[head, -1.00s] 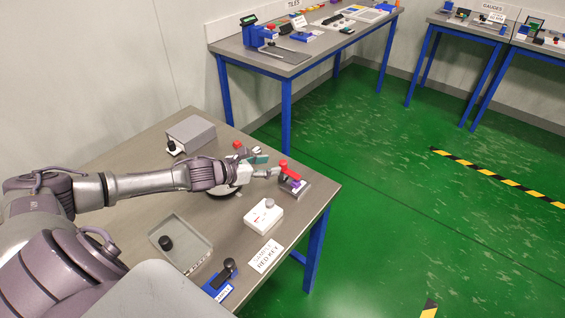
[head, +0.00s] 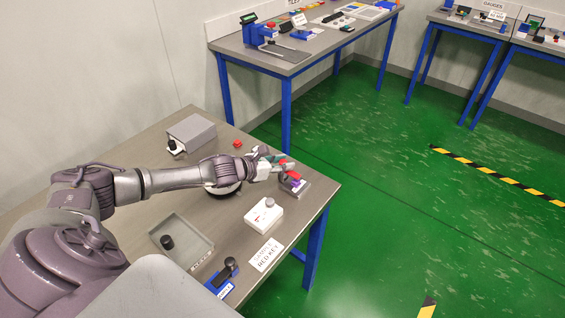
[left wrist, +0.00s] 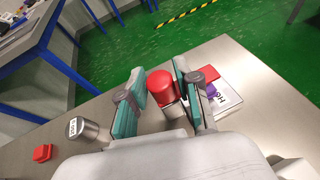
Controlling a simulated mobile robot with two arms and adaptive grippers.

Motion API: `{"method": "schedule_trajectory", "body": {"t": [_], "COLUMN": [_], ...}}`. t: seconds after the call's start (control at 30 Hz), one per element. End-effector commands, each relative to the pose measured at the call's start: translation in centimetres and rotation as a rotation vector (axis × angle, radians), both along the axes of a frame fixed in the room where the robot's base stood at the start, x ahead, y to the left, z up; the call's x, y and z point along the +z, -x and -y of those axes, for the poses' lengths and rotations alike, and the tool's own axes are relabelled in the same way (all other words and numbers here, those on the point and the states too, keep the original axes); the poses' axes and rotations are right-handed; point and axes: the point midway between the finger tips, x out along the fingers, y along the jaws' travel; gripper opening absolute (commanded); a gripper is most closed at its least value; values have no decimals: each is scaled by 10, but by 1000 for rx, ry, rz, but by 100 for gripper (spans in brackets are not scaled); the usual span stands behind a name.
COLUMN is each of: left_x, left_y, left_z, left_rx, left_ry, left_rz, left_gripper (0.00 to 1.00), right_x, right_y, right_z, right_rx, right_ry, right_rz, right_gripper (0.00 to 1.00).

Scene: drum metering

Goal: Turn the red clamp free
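The red clamp (head: 283,163) stands on a small base with a purple part (head: 292,182) near the table's far right corner. In the left wrist view its red round knob (left wrist: 160,84) sits between my left gripper's teal finger pads (left wrist: 157,95). My left gripper (head: 276,162) is open around the knob, with narrow gaps at the sides. Whether a pad touches the knob is not clear. The hand hides part of the clamp in the head view. My right gripper is not in view.
A white box with a grey knob (head: 264,215), a tray (head: 197,240), a blue device (head: 220,288) and a sign (head: 266,256) lie nearer me. A grey box (head: 191,134) and red button (head: 238,143) are behind. A metal cylinder (left wrist: 82,128) stands left of the fingers.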

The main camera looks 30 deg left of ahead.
Motion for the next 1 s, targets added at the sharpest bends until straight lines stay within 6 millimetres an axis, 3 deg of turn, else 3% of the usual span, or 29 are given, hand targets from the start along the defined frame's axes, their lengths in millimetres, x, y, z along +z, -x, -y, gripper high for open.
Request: {"method": "schedule_trajectory", "body": {"t": [0.03,0.17,0.57,1.0], "left_x": [0,0,-2,-1], "left_y": [0,0,1,1], "left_z": [0,0,1,2], "left_rx": [0,0,35,253], "left_ry": [0,0,2,5], "left_rz": [0,0,-2,-1], "left_gripper": [20,0,0,0], "right_x": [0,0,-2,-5], "right_y": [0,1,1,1], "right_z": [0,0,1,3], "right_rx": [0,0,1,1], "right_ry": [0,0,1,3], "right_rz": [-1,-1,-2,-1], "right_gripper": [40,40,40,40]}}
